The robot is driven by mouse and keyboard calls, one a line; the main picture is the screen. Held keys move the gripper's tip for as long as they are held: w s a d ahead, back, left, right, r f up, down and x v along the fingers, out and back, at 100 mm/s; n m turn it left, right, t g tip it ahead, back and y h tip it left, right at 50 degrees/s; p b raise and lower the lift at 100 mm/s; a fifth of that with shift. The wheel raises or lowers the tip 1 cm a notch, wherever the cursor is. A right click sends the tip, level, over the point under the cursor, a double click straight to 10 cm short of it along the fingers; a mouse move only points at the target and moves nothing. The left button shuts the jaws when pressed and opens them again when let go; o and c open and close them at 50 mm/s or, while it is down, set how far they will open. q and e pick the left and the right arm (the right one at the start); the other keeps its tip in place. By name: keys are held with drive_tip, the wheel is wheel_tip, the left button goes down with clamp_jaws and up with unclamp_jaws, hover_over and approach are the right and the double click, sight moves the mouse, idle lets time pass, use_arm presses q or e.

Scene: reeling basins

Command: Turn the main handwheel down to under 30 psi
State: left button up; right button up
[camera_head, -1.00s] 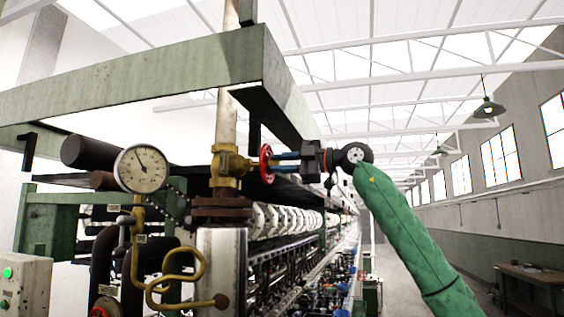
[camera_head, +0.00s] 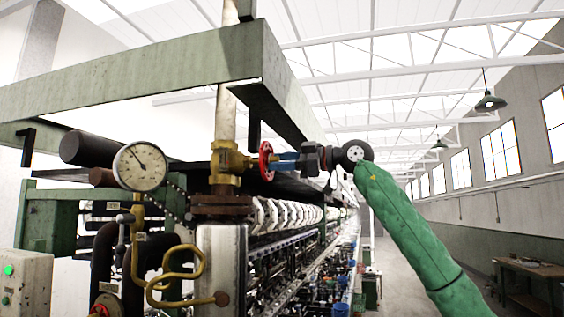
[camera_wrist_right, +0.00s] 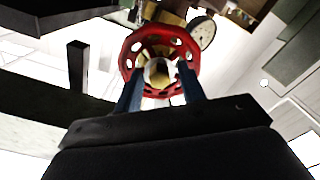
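The red handwheel (camera_head: 266,161) is on a brass valve (camera_head: 227,163) on the upright pipe. My right gripper (camera_head: 280,161) is level with it, fingertips at its right-hand face. In the right wrist view, the handwheel (camera_wrist_right: 160,38) faces the camera, and the two blue fingers (camera_wrist_right: 160,80) stand well apart over its face, one on each side of the hub. I cannot tell whether they press on the rim. The round white pressure gauge (camera_head: 140,166) is to the left, its needle pointing up and left; its figures are too small to read. My left gripper is out of view.
A green beam (camera_head: 150,70) runs above the valve and turns back along the machine. Coiled brass pipe (camera_head: 170,272) hangs below the gauge. A control box (camera_head: 22,283) with a green light stands at the left edge. The aisle at right is open.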

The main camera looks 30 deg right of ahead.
drive_tip(key=c, duration=0.8)
drive_tip(key=m+p, duration=0.1)
drive_tip(key=m, duration=0.3)
drive_tip(key=shift+r+p, duration=0.15)
drive_tip(key=shift+p, duration=0.25)
drive_tip(key=shift+c, duration=0.2)
drive_tip(key=shift+r+m+p, duration=0.15)
drive_tip(key=shift+m+p, duration=0.2)
drive_tip(key=shift+m, duration=0.15)
drive_tip(key=shift+m+p, duration=0.5)
drive_tip(key=shift+p, duration=0.65)
drive_tip(key=m+p, duration=0.1)
drive_tip(key=p, duration=0.3)
